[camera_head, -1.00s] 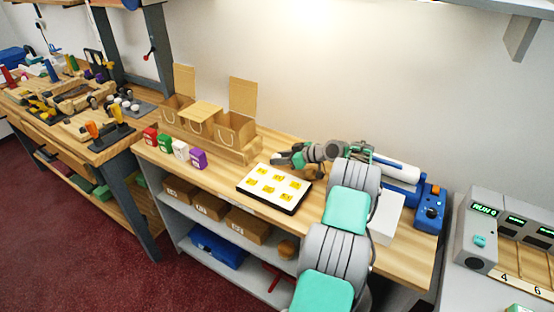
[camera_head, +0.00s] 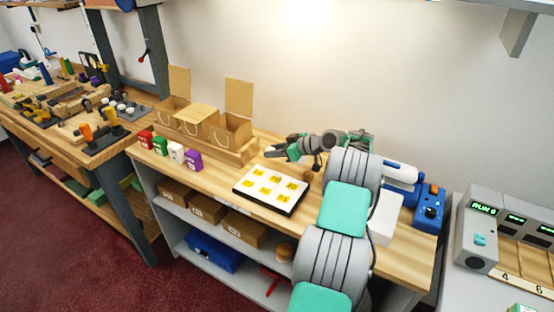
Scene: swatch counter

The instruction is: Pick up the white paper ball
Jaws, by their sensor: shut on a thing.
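My gripper (camera_head: 274,152) is at the end of my arm, above the wooden counter (camera_head: 229,179) and just behind the white tray with yellow swatches (camera_head: 269,188). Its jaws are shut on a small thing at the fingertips. That thing is mostly hidden and too small to make out clearly; I take it to be the white paper ball. I see no other white paper ball on the counter.
Open cardboard boxes (camera_head: 231,131) stand at the back left, with small red, green, white and purple cartons (camera_head: 193,160) in front. A white box (camera_head: 385,217) and a blue device (camera_head: 429,207) stand right of my arm. Shelves lie below the counter.

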